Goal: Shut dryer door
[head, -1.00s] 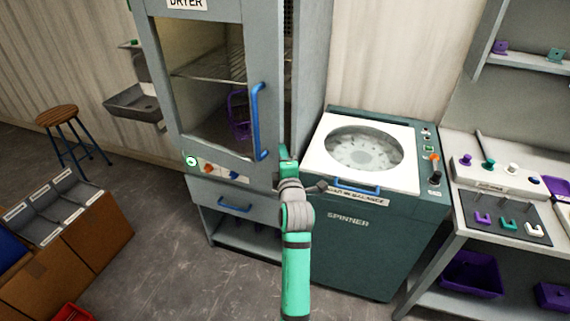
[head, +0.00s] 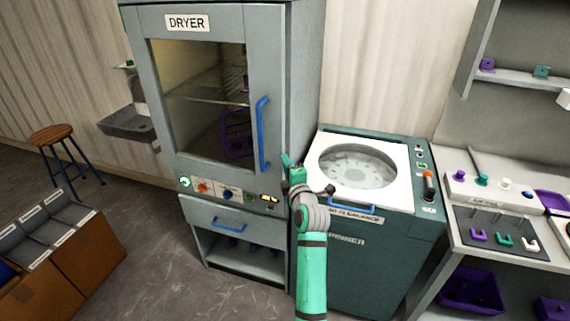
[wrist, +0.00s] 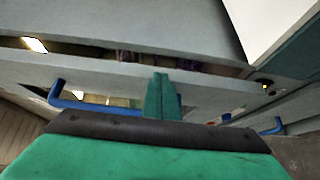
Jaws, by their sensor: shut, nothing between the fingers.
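The dryer door (head: 250,65) is a grey frame with a glass pane and a blue vertical handle (head: 262,135) on its right side. In the head view it lies almost flush with the dryer (head: 305,75). The wrist view shows a narrow dark slit (wrist: 90,50) between the door (wrist: 205,88) and the body, with light and purple visible through it. My gripper (head: 287,160) is shut and empty, at the door's lower right edge, right of the handle. Its fingers (wrist: 160,95) show close against the door in the wrist view; I cannot tell if they touch.
A purple basket (head: 237,130) is inside the dryer behind the glass. The spinner (head: 395,240) stands close on the right, with a blue lid handle (head: 352,206). A drawer (head: 228,217) is below the door.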

